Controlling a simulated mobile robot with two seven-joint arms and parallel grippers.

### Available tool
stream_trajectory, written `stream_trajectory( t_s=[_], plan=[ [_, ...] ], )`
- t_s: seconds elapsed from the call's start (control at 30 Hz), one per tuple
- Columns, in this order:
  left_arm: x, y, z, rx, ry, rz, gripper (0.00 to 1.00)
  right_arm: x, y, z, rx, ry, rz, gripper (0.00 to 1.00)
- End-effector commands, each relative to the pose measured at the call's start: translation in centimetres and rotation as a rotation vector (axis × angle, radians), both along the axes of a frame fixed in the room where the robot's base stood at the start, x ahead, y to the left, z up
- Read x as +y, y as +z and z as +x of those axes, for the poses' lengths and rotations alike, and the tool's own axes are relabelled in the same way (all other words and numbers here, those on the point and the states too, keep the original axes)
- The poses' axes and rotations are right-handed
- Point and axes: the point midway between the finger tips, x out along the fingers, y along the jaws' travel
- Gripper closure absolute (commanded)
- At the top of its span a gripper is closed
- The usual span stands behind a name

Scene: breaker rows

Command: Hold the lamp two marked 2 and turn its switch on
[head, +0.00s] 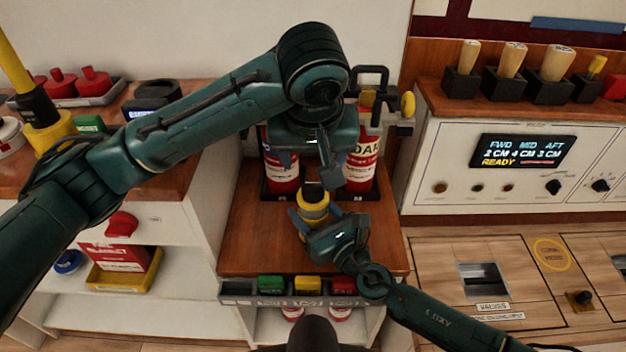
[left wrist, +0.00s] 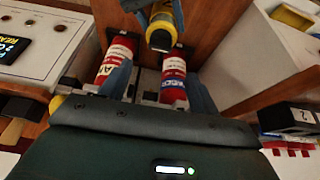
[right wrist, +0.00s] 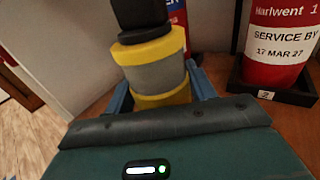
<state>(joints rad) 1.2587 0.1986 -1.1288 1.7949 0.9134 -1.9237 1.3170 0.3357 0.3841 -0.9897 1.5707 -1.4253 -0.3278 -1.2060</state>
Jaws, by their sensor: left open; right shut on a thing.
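A lamp (head: 314,207) with yellow bands, a grey middle and a black top stands roughly upright over the wooden top. My right gripper (head: 317,228) is shut around its lower body; the right wrist view shows the lamp (right wrist: 158,72) between its fingers. No number 2 is readable on it, and its switch cannot be made out. My left gripper (head: 310,178) is open above and behind the lamp, fingers pointing down. In the left wrist view the lamp (left wrist: 163,18) lies ahead, between the open fingers and apart from them.
Two red extinguishers (head: 281,172) stand close behind the lamp; a tray label (right wrist: 264,95) beside one reads 2. Green, yellow and red blocks (head: 308,284) line the front edge. A control panel (head: 522,150) stands right. Another yellow-black lamp (head: 38,108) stands on the left counter.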

Motion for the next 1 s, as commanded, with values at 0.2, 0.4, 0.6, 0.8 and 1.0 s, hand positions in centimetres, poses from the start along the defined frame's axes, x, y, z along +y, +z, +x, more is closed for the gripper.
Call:
stream_trajectory(
  t_s=[0.2, 0.4, 0.6, 0.8, 1.0],
  plan=[
    [0.1, -4.3, 1.7, 0.004, 0.002, 0.002, 0.38, 0.0, 0.0, 0.0, 0.001, 0.000, -0.001, 0.84],
    [0.1, -7.4, 3.0, 0.002, -0.001, 0.003, 0.38, 0.0, 0.0, 0.0, 0.000, 0.000, -0.001, 0.84],
    [0.0, -8.9, 3.7, 0.002, -0.003, 0.001, 0.38, 0.0, 0.0, 0.0, 0.001, 0.000, -0.001, 0.84],
    [0.0, -9.1, 3.7, 0.001, -0.003, 0.001, 0.38, 0.0, 0.0, 0.0, 0.001, 0.000, -0.001, 0.84],
    [0.0, -9.1, 3.7, 0.001, -0.003, 0.001, 0.46, 0.0, 0.0, 0.0, 0.001, 0.000, -0.001, 0.84]
  ],
)
